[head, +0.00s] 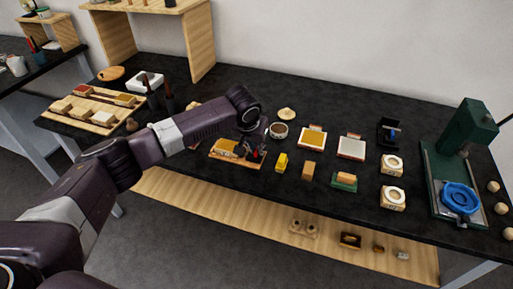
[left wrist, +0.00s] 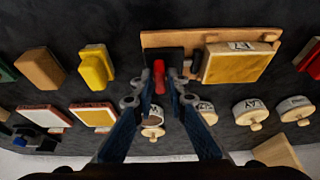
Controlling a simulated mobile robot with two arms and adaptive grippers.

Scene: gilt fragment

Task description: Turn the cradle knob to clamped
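A wooden board (left wrist: 150,40) carries a black block with a red knob (left wrist: 160,76) and a yellow pad (left wrist: 238,64) with a label; I take this for the cradle. In the head view the board (head: 222,154) is partly behind my left arm. My left gripper (head: 256,152) is over the board's right part, pointing down. In the left wrist view its two fingers (left wrist: 161,88) are apart, one on each side of the red knob. I cannot tell whether either finger touches it. The knob's setting cannot be read. My right gripper is not in view.
A yellow block (head: 281,162) and a wooden block (head: 308,170) stand just right of the board. A round dark-filled bowl (head: 278,130) is behind. A green press (head: 465,140) with a blue ring stands at the far right. Two framed pads (head: 312,138) lie midway.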

